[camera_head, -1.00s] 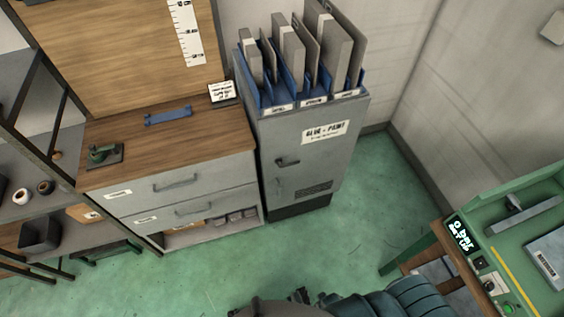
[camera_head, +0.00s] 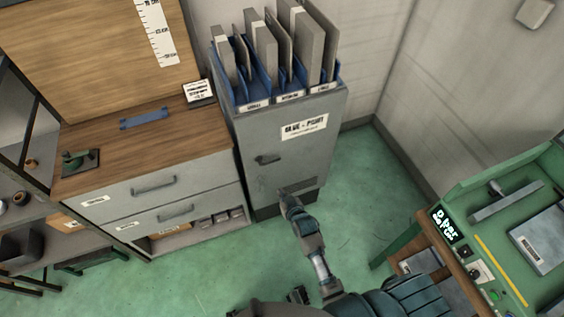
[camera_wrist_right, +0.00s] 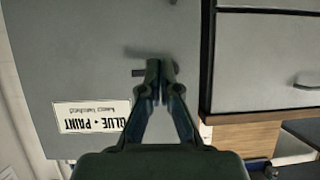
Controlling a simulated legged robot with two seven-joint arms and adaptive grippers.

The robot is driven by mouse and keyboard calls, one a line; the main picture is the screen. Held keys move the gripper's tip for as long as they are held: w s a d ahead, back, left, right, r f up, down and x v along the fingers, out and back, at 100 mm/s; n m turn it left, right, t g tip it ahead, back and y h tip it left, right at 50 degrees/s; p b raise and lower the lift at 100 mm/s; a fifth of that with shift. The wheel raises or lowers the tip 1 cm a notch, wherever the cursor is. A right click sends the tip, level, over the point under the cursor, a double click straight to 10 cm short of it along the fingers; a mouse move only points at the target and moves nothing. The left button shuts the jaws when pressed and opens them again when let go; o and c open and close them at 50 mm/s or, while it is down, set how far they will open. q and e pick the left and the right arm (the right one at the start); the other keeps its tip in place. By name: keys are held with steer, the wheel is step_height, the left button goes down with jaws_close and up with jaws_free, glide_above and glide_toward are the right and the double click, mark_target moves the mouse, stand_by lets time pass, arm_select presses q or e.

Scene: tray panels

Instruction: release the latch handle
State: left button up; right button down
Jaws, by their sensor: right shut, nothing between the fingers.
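The latch handle (camera_head: 268,159) is a small dark lever on the door of the grey cabinet (camera_head: 247,148) labelled GLUE - PAINT. In the right wrist view, which sees the cabinet upside down, the handle (camera_wrist_right: 145,53) shows just beyond the fingertips and is partly hidden by them. My right gripper (camera_head: 285,193) is in front of the lower door in the head view, below and right of the handle. Its fingers (camera_wrist_right: 160,65) are shut and empty. I cannot tell whether they touch the handle. The door looks shut. My left gripper is not in view.
Blue dividers with grey panels (camera_head: 290,45) stand on the cabinet. A wooden-topped drawer unit (camera_head: 160,150) adjoins it on the left. A green workbench (camera_head: 455,190) stands at the right. The green floor (camera_head: 345,205) between cabinet and bench is clear.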

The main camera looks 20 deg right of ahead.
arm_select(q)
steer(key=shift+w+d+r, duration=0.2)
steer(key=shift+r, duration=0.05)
arm_select(e)
steer(key=w+d+r+t, duration=0.1)
steer(key=w+r+t, duration=0.1)
steer(key=r, duration=0.8)
steer(key=shift+w+d+r+t+h, duration=0.3)
steer(key=shift+w+h, duration=0.1)
steer(key=shift+w, duration=0.15)
steer(key=shift+f, duration=0.1)
steer(key=b+x, duration=0.2)
steer(key=x, duration=0.8)
steer(key=shift+f, duration=0.15)
step_height(320, 180, down, 3)
steer(key=shift+r+b, duration=0.2)
steer(key=shift+b, duration=0.2)
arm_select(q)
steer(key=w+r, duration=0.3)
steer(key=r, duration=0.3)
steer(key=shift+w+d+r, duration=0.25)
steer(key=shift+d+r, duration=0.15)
arm_select(e)
steer(key=shift+f, duration=0.65)
